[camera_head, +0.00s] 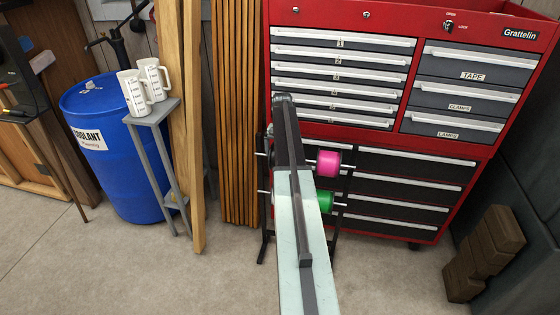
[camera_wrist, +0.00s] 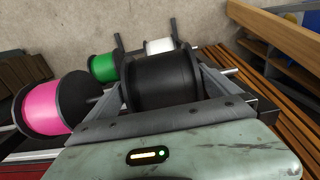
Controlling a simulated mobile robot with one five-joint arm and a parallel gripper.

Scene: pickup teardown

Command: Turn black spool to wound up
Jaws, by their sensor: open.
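The black spool (camera_wrist: 162,78) fills the middle of the wrist view, on a rod of a dark rack. My gripper (camera_wrist: 165,68) is open, with one grey finger on either side of the black spool. I cannot tell whether the fingers touch it. In the head view, my gripper (camera_head: 284,100) is at the far end of my pale arm, in front of the rack (camera_head: 266,225). The arm hides most or all of the black spool there. How far the spool is wound cannot be told.
A pink spool (camera_wrist: 38,105) is beside the black one; green (camera_wrist: 103,68) and white (camera_wrist: 158,46) spools sit on another rod. A red tool chest (camera_head: 440,138) stands behind the rack. Upright planks (camera_head: 238,120), a small stand with mugs (camera_head: 163,109) and a blue drum (camera_head: 100,185) are left.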

